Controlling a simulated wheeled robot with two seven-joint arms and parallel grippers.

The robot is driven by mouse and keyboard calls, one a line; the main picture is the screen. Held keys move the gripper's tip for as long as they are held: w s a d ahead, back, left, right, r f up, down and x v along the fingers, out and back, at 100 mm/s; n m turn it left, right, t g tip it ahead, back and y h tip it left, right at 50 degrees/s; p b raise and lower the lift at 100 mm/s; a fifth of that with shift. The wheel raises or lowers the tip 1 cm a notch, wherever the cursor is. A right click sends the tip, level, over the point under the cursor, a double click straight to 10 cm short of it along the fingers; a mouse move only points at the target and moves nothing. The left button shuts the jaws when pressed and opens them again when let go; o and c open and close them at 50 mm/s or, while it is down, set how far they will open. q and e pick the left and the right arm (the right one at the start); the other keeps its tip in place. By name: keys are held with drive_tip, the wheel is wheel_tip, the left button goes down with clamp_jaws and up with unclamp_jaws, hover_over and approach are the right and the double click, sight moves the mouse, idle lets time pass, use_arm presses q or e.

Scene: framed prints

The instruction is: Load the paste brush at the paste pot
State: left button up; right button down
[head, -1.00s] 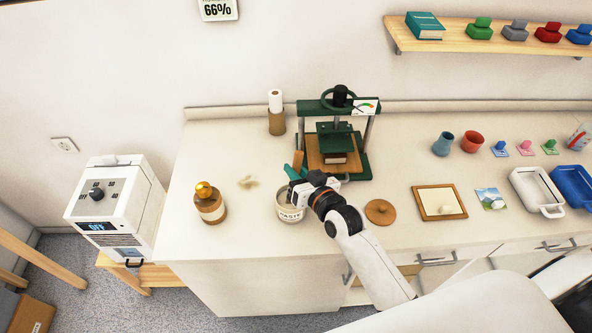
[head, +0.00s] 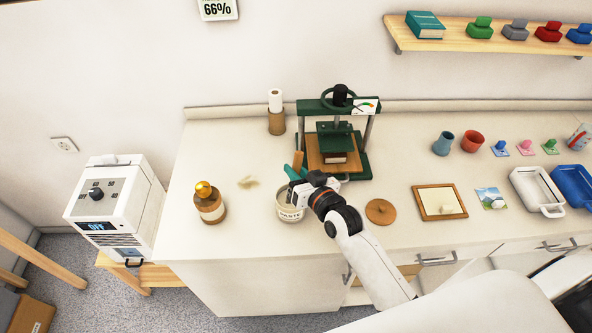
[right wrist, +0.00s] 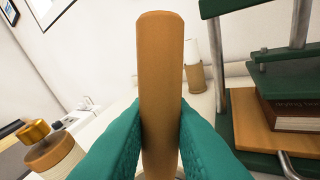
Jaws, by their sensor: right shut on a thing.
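The paste pot (head: 290,212), a white pot labelled PASTE, stands on the counter left of my right arm. My right gripper (head: 296,176) is at the pot, over its rim. In the right wrist view the green fingers (right wrist: 160,150) are shut on a wooden handle (right wrist: 160,75), which stands about upright between them. The wooden handle also shows in the head view (head: 298,160). The bristle end of this paste brush is hidden, and I cannot tell how deep it is in the pot. My left gripper is not in view.
A green press (head: 337,140) with a book (head: 335,158) stands just behind the gripper. A round wooden lid (head: 380,211) and framed board (head: 439,203) lie to the right. Counter between bottle and pot is clear.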

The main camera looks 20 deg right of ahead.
drive_tip(key=shift+f, duration=0.3)
idle(0.7)
wheel_tip(320, 180, up, 7)
drive_tip(key=p, duration=0.7)
drive_tip(key=shift+r, duration=0.1)
drive_tip(key=shift+s, duration=0.1)
idle(0.5)
